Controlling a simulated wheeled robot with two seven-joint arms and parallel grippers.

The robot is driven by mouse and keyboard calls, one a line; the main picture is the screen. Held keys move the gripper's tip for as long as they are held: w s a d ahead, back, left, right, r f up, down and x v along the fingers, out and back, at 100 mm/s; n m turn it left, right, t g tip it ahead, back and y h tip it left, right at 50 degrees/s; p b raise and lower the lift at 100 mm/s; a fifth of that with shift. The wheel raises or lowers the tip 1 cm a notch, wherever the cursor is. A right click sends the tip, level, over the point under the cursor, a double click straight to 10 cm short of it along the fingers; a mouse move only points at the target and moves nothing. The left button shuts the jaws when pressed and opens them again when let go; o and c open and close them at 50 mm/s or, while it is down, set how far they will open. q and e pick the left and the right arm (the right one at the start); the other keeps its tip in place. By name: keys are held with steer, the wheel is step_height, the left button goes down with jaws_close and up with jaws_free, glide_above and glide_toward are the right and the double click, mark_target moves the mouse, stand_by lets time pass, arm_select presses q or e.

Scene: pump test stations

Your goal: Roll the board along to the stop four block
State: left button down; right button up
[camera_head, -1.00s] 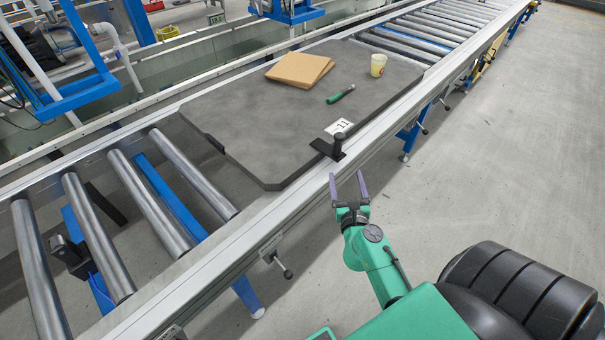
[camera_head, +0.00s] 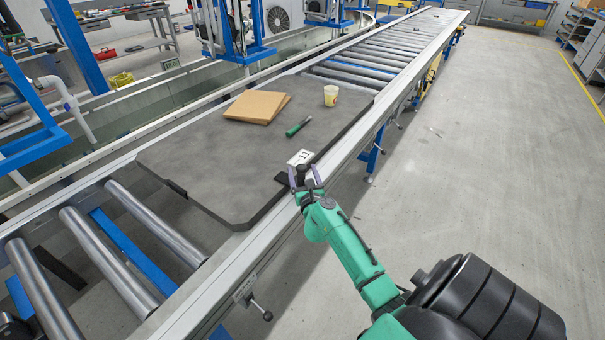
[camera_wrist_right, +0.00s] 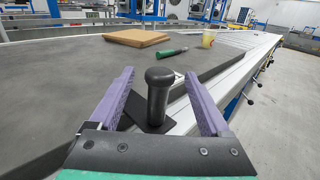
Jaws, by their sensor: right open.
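The dark grey board (camera_head: 220,151) lies flat on the roller conveyor. Its black upright handle (camera_head: 301,173) stands on a flat plate at the board's near right edge, beside a white card marked 11 (camera_head: 300,157). My right gripper (camera_head: 305,182) is at the handle. In the right wrist view the handle (camera_wrist_right: 158,95) stands between the two open purple fingers (camera_wrist_right: 160,103), with a gap on both sides. My left gripper is not in view. I cannot make out the stop four block.
On the board are brown cardboard sheets (camera_head: 256,107), a green-handled tool (camera_head: 299,126) and a cup (camera_head: 331,95). Bare rollers (camera_head: 149,223) show at the near end, and more rollers (camera_head: 385,54) run clear beyond the board. Open floor lies right.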

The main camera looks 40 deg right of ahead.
jaws_close()
stand_by(0.9)
stand_by(0.4)
